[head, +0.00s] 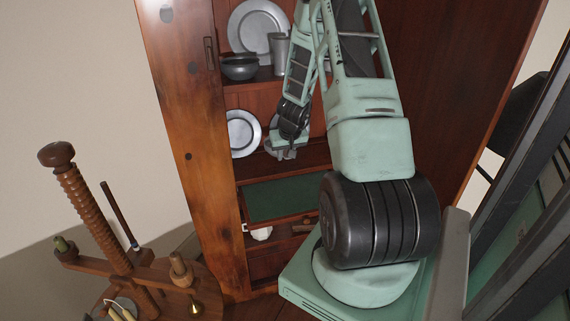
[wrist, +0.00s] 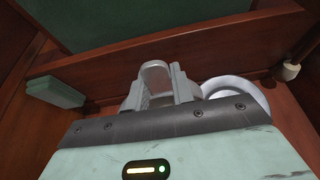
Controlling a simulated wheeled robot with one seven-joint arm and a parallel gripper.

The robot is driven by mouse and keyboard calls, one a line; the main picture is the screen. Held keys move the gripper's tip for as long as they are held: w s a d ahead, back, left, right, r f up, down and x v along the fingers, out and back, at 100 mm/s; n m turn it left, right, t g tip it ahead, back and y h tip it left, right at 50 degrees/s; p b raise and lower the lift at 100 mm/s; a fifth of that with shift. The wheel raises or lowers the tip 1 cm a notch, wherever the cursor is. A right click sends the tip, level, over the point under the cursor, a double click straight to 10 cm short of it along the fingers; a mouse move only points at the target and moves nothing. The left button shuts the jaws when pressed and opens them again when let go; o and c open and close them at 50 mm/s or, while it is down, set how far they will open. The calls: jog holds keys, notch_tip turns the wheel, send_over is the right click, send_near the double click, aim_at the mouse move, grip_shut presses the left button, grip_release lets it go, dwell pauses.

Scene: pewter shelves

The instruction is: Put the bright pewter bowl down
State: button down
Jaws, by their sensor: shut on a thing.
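My gripper (head: 281,151) is low in the open cupboard, above the shelf behind the green panel. In the wrist view its grey fingers (wrist: 158,84) show beyond the gripper body. They are shut on the bright pewter bowl, but its outline is hard to tell from the grey fingers. A bright round rim shows just right of the fingers in the wrist view, partly hidden by the gripper body; I cannot tell whether it is the bowl or a plate. Whether the bowl touches the shelf is not clear.
A pewter plate (head: 243,132) leans left of my gripper. The shelf above holds a dark bowl (head: 240,67), a tankard (head: 279,54) and a large plate (head: 258,27). A green panel (head: 285,198) lies in front and below. A wooden stand (head: 90,215) with a threaded post is at the left.

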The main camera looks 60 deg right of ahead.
notch_tip(320, 180, down, 4)
jog(key=shift+r, duration=0.1)
jog(key=shift+w+d+f, duration=0.1)
jog(key=shift+w+f, duration=0.15)
jog(key=shift+f, duration=0.35)
jog(key=shift+f+b, duration=0.1)
jog(key=shift+b, duration=0.2)
jog(key=c, duration=1.2)
grip_release()
